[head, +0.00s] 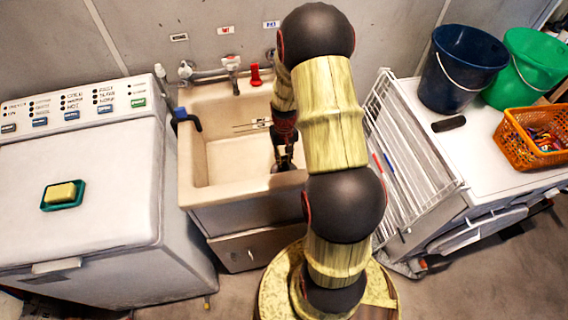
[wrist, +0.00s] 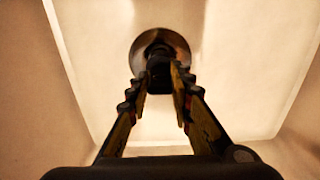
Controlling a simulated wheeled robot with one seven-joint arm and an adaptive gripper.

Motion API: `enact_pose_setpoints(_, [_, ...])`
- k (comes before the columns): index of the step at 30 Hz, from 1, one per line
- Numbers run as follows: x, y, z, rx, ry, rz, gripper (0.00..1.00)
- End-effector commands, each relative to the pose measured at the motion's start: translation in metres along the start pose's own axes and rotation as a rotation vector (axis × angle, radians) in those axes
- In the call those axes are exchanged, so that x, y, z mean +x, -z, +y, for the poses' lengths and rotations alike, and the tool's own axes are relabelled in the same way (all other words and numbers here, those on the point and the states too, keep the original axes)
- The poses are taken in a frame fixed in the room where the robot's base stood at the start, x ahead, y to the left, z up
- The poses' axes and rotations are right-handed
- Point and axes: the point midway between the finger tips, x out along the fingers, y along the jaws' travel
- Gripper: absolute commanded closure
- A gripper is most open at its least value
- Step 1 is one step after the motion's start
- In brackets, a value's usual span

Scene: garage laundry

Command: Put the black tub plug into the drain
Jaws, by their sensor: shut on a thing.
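The black tub plug (wrist: 158,72) is between my gripper's fingertips (wrist: 160,82) in the wrist view, and the fingers are shut on it. Directly beyond it is the round metal drain (wrist: 178,41) in the floor of the pale basin. The plug overlaps the drain's middle in this view; I cannot tell whether it touches the drain or is a little above it. In the head view my gripper (head: 283,158) reaches down into the beige laundry sink (head: 192,172); the plug and most of the drain are hidden there.
The sink has a tap (head: 233,72) at the back and a blue-handled dark hook (head: 187,117) on its left rim. A washer with a soap dish (head: 47,204) stands left. A white drying rack (head: 412,165) and buckets (head: 460,68) are right.

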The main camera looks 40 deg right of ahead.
Motion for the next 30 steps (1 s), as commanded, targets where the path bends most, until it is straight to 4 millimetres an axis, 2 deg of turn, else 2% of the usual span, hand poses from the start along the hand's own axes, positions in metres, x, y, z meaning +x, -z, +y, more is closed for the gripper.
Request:
enact_pose_setpoints(1, [0.011, -0.001, 0.0, 0.0, 0.0, -0.003, 1.0])
enact_pose_setpoints(4, [0.023, -0.001, 0.0, 0.0, 0.0, -0.003, 1.0])
enact_pose_setpoints(19, [0.029, 0.0, 0.0, 0.0, 0.0, -0.001, 1.0])
enact_pose_setpoints(20, [0.029, 0.0, 0.0, 0.0, 0.0, -0.001, 0.77])
enact_pose_setpoints(30, [0.029, -0.001, 0.0, 0.0, 0.0, -0.002, 0.6])
